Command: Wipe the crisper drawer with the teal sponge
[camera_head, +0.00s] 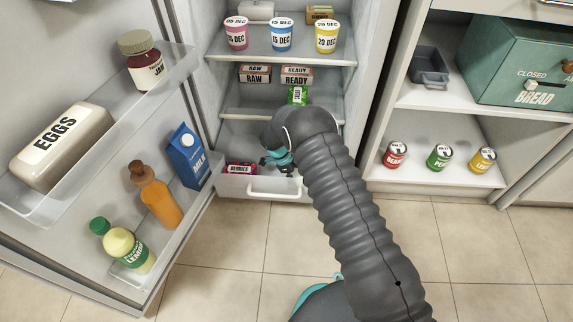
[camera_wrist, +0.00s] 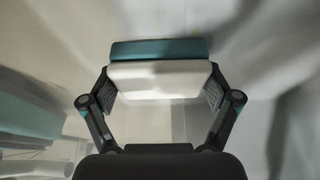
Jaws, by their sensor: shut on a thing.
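The crisper drawer (camera_head: 232,187) is at the bottom of the open fridge, with a pale front and a white handle. My gripper (camera_head: 278,163) reaches down over the drawer's inside from above right. In the wrist view my gripper (camera_wrist: 160,88) is shut on the teal sponge (camera_wrist: 160,50), one finger at each end. The sponge has a teal layer and a thick white layer. My arm hides much of the drawer's right side. I cannot tell whether the sponge touches the drawer. A dark red berries pack (camera_head: 240,168) lies in the drawer's left part.
Above the drawer, a shelf holds a raw box (camera_head: 255,74), a ready box (camera_head: 296,75) and a green packet (camera_head: 297,95). The open fridge door at left carries eggs (camera_head: 62,145), jam, milk (camera_head: 187,155) and bottles. A shelf unit with cans stands at right.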

